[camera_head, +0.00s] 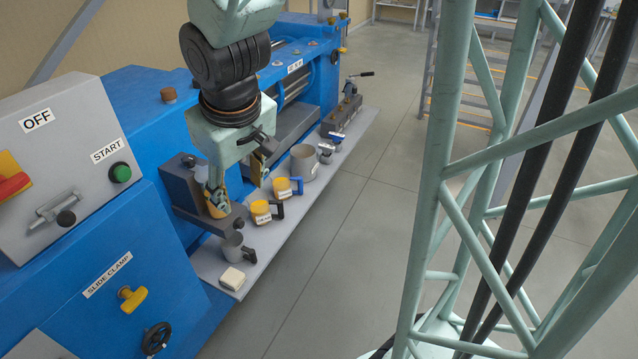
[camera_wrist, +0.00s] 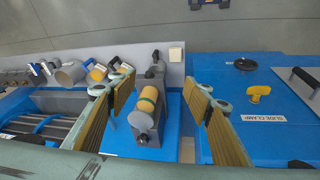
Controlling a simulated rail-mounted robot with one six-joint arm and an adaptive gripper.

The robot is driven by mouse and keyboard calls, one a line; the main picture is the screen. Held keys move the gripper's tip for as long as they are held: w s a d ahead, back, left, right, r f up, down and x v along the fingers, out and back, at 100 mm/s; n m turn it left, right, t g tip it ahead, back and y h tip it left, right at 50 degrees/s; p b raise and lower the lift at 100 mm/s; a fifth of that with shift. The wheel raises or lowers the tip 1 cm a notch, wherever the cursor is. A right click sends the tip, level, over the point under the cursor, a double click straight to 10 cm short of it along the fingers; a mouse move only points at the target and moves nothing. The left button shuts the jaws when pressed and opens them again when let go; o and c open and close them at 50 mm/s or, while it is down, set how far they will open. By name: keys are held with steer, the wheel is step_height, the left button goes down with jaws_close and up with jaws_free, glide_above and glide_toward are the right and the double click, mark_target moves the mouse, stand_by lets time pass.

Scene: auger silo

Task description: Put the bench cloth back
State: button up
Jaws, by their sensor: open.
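A small white folded block, which looks like the bench cloth (camera_head: 232,278), lies on the near end of the grey shelf. It also shows in the wrist view (camera_wrist: 176,54), beyond my fingertips. My gripper (camera_head: 238,177) is above the machine and shelf, further along than the cloth, with fingers spread apart. I see nothing held and no contact with the cloth.
Yellow-banded mugs (camera_head: 260,212) and a larger grey mug (camera_head: 303,162) line the grey shelf (camera_head: 293,218). The blue machine (camera_head: 150,235) stands alongside. The floor (camera_head: 345,240) beyond the shelf is clear.

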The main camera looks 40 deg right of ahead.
steer(key=s+a+r+m, duration=0.1)
steer(key=s+a+r, duration=0.1)
steer(key=s+r, duration=0.5)
steer(key=s+a+r, duration=0.2)
steer(key=s+r, duration=0.6)
steer(key=s, duration=0.9)
steer(key=shift+r+m+y, duration=0.2)
steer(key=shift+m+y, duration=0.2)
steer(key=shift+f, duration=0.1)
steer(key=shift+f+b, duration=0.85)
steer(key=shift+b, duration=0.1)
